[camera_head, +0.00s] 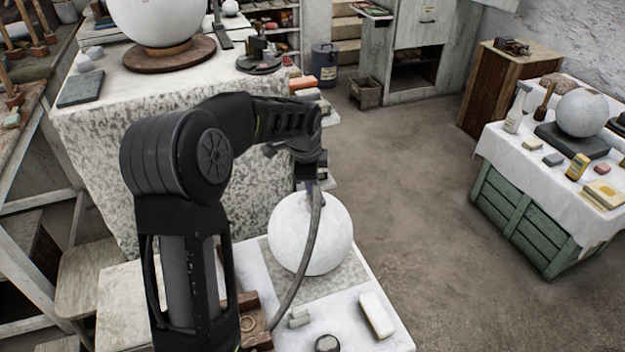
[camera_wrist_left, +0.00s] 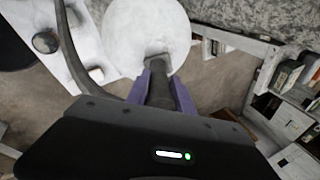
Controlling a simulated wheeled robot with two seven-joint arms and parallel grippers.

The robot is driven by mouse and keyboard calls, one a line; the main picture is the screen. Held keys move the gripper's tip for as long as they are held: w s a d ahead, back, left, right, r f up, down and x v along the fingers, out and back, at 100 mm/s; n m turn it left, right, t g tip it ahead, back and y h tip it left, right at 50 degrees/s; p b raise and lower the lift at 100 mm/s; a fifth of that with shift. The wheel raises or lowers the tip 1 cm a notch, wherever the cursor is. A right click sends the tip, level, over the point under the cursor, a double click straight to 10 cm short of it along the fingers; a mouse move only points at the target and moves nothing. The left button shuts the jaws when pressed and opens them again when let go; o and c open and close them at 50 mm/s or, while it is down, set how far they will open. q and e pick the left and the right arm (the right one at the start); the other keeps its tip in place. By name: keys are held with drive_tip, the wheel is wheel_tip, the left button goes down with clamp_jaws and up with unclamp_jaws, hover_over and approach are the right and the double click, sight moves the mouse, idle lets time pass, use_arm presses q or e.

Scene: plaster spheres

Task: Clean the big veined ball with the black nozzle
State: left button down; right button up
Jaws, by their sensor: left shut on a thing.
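A large whitish ball (camera_head: 310,236) sits on a low white-topped stand in front of me. Its surface shows only faint marks, and I cannot make out clear veins. It also fills the top of the left wrist view (camera_wrist_left: 140,28). My left gripper (camera_head: 309,188) is at the ball's upper side. In the wrist view its purple fingers (camera_wrist_left: 161,72) are shut on the dark nozzle (camera_wrist_left: 159,84), whose tip points at the ball. I cannot tell whether the tip touches it. A grey hose (camera_head: 311,240) hangs past the ball's front. My right gripper is out of view.
On the stand lie a white block (camera_head: 376,315), small grey pieces (camera_head: 299,317) and a round dark-topped pot (camera_head: 327,343). Another large ball (camera_head: 160,18) stands on a turntable behind; a third (camera_head: 581,113) is on the right table. Open floor (camera_head: 410,180) lies between.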

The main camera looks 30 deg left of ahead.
use_arm(q)
drive_tip(key=shift+f, duration=0.3)
drive_tip(key=shift+s+d, duration=0.1)
drive_tip(key=shift+s+d+r, duration=0.1)
drive_tip(key=shift+d+r, duration=0.05)
drive_tip(key=shift+b, duration=0.3)
drive_tip(key=shift+s+d, duration=0.25)
drive_tip(key=shift+d, duration=0.1)
drive_tip(key=shift+f+b, duration=0.3)
drive_tip(key=shift+b, duration=0.05)
